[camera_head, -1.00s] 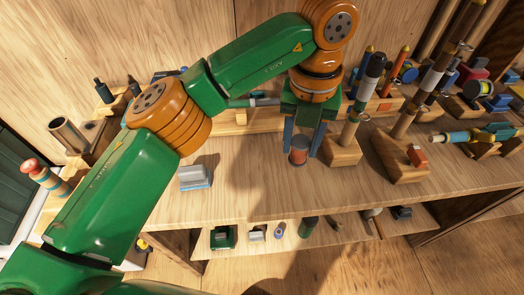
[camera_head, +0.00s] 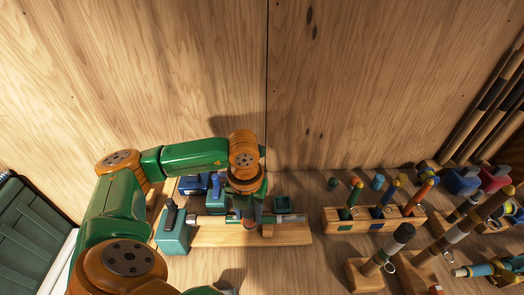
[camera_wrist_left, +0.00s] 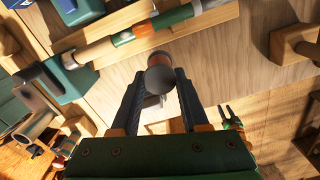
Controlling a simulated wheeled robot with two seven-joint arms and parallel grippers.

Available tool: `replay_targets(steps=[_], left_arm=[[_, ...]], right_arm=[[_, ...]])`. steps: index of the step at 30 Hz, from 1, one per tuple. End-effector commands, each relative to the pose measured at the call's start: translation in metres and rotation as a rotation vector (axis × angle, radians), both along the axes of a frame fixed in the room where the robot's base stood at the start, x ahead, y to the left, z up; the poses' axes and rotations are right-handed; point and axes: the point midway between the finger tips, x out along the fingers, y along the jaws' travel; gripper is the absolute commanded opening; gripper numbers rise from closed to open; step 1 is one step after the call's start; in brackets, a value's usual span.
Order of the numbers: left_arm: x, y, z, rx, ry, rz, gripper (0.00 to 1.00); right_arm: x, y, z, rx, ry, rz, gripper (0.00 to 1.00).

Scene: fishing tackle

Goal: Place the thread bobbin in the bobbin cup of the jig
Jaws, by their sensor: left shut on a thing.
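My left gripper (camera_head: 248,210) is over the front of the wooden jig base (camera_head: 290,235). In the left wrist view its fingers (camera_wrist_left: 160,88) are shut on the thread bobbin (camera_wrist_left: 160,76), whose grey round end faces the camera and whose orange thread shows behind it. In the head view the hand hides most of the bobbin. The jig carries a teal block (camera_head: 173,236) at its left and a rod (camera_head: 284,218) lying across it. A small teal square holder (camera_head: 281,203) stands behind the rod; I cannot tell whether it is the bobbin cup. My right gripper is not in view.
A wooden rack (camera_head: 365,217) with several colored-handled tools stands right of the jig. A blue item (camera_head: 193,185) sits behind the jig, near the back wall (camera_head: 350,80).

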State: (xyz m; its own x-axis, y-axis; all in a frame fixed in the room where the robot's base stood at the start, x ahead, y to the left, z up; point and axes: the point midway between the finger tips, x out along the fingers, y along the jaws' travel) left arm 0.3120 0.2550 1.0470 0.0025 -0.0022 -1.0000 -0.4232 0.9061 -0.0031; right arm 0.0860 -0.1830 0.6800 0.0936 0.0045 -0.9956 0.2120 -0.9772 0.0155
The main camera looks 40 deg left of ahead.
Motion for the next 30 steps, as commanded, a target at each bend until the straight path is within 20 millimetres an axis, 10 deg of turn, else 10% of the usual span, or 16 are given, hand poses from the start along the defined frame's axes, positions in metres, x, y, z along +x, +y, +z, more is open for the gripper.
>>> replay_targets(steps=[7,15,30], left_arm=[[0.048,0.047,-0.032,0.000,0.002,0.009,0.00],[0.083,0.080,-0.087,0.000,-0.002,0.004,0.00],[0.097,0.095,-0.134,0.000,0.001,0.001,0.00]], right_arm=[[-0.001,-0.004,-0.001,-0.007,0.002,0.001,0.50],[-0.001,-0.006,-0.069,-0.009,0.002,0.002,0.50],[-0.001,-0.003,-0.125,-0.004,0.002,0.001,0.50]])
